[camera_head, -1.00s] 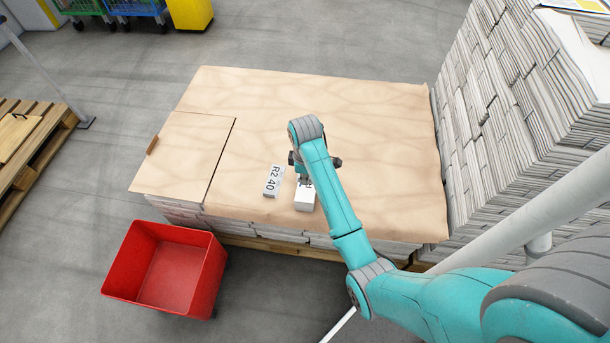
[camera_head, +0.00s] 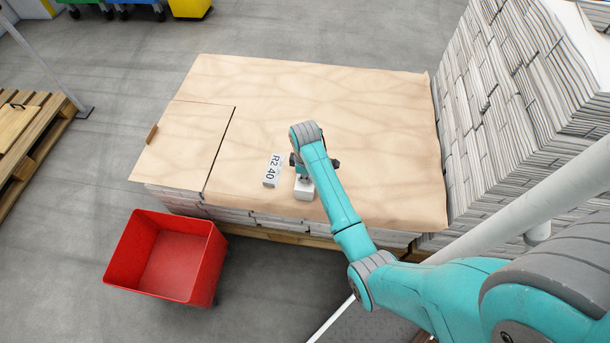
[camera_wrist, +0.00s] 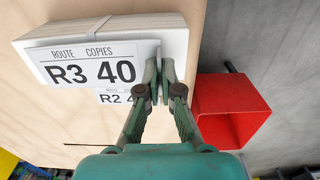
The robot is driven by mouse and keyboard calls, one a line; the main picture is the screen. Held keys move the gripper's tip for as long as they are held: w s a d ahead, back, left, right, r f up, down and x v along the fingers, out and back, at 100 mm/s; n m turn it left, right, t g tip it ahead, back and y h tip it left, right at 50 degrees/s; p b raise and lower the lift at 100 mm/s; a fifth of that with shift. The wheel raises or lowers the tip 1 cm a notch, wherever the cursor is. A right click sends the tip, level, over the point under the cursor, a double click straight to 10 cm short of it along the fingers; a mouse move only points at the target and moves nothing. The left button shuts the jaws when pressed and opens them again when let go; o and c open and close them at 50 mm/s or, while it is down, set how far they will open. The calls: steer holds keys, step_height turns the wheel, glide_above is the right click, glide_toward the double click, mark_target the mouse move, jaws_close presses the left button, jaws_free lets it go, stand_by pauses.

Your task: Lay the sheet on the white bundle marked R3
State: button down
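The white bundle marked R3 40 (camera_wrist: 92,66) lies under and beside my fingertips in the wrist view, its label facing me. In the head view the bundle (camera_head: 304,191) is partly hidden by my wrist. My gripper (camera_wrist: 163,70) has its fingers drawn close together at the right end of the R3 label. I cannot tell whether anything thin is between the tips. The gripper also shows above the bundle in the head view (camera_head: 304,173). I cannot make out a separate loose sheet there.
A bundle marked R2 40 (camera_head: 272,171) lies just left of R3. Both are on a stack covered with brown paper (camera_head: 340,105); a brown board (camera_head: 185,150) covers its left part. A red bin (camera_head: 180,270) stands at front left. Tall newspaper stacks (camera_head: 500,90) rise at right.

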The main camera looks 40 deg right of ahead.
steer(key=shift+f, duration=0.55)
stand_by(0.4)
steer(key=c, duration=1.2)
jaws_free()
steer(key=shift+c, duration=0.2)
step_height(320, 180, up, 12)
